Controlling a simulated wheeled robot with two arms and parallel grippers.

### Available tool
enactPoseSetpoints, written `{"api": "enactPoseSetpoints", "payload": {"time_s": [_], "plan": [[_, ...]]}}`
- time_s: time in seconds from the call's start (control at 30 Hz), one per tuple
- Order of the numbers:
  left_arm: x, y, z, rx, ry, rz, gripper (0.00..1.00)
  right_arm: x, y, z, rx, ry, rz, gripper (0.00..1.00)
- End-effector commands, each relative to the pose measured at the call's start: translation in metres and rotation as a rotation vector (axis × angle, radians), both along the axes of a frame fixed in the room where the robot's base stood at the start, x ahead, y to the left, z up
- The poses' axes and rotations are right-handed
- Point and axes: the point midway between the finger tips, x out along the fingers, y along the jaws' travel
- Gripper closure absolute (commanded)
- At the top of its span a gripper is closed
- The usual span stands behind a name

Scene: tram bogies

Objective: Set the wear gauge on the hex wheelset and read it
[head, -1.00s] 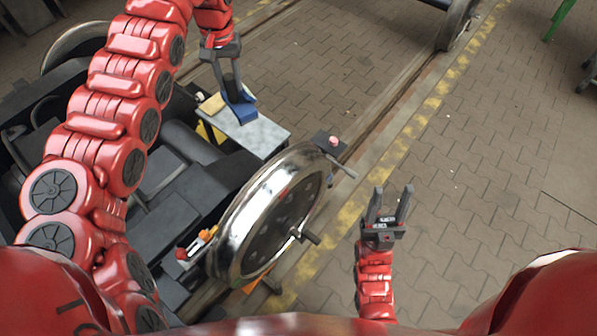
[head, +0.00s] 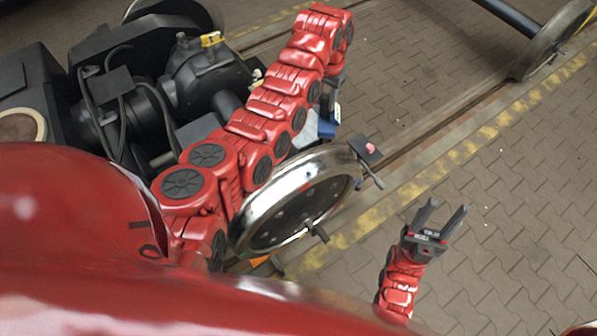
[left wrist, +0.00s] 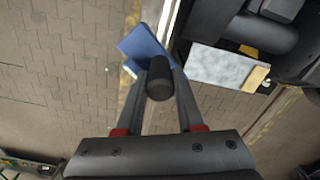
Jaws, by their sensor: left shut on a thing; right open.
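My left gripper (head: 332,98) is shut on the black handle (left wrist: 159,80) of a blue gauge (left wrist: 143,45), which I take as the wear gauge. In the head view the gauge (head: 327,127) hangs just beyond the near wheel's upper rim; whether it touches cannot be told. The near wheel (head: 262,213) is large and shiny with a dark bolted face and a stub axle towards me. I cannot tell whether it is the hex wheelset. My right gripper (head: 447,207) is open and empty, right of the wheel over the paving. No gauge reading is legible.
A black box with a pink-red knob (head: 370,148) stands at the wheel's right. A pale grey tabletop (left wrist: 220,68) is beside the gauge, mostly hidden by my arm in the head view. A dark bogie (head: 150,75) fills the left. Another wheelset (head: 550,40) stands far right. Paving on the right is clear.

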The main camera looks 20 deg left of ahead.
Motion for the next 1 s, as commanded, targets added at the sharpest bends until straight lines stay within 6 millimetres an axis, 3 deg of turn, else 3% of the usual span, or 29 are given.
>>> {"api": "enactPoseSetpoints", "payload": {"time_s": [0.4,0.77,1.0], "plan": [[-0.029,0.005,-0.038,0.002,-0.003,-0.092,1.0,0.0,0.0,0.018,0.0,0.0,0.0,0.5],[-0.04,0.009,-0.048,0.003,-0.002,-0.122,1.0,0.0,0.0,0.022,0.0,0.0,0.0,0.5],[-0.07,0.018,-0.071,0.003,-0.002,-0.201,1.0,0.0,0.0,0.036,0.0,0.0,0.0,0.5]]}}
